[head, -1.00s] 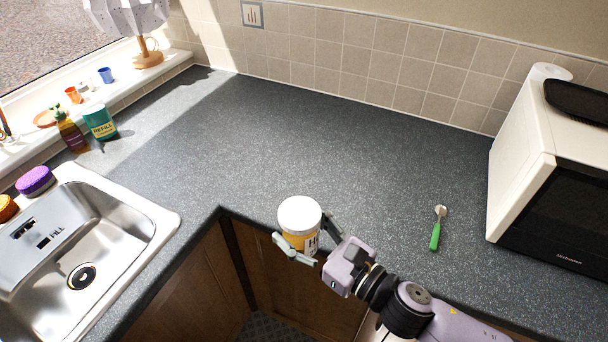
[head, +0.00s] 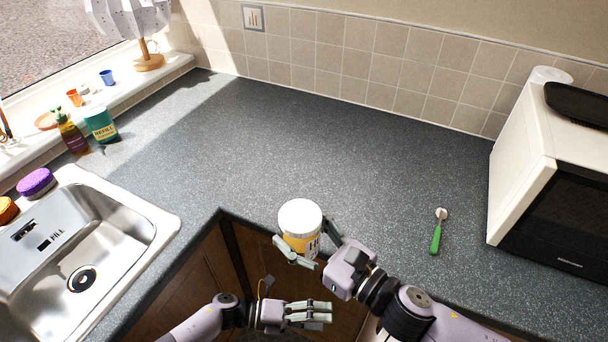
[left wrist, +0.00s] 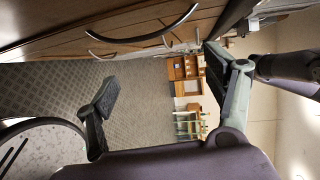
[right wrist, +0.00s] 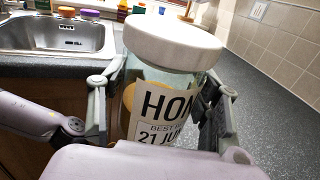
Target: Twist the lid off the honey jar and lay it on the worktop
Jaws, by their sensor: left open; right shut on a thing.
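The honey jar (head: 301,243) has amber contents, a printed label and a white lid (head: 300,215) seated on top. My right gripper (head: 308,246) is shut on the jar's body below the lid, at the worktop's front edge. The right wrist view shows the jar (right wrist: 160,105) upright between the fingers, its white lid (right wrist: 172,40) clear above them. My left gripper (head: 328,311) is open and empty, lower in the head view, in front of the cabinets and apart from the jar. In the left wrist view its fingers (left wrist: 160,95) are spread with nothing between them.
The dark speckled worktop (head: 300,150) is widely clear behind the jar. A green-handled tool (head: 436,235) lies to the right, before a microwave (head: 550,190). A steel sink (head: 95,250) is at the left. Bottle (head: 72,133) and refill pack (head: 101,125) stand by the windowsill.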

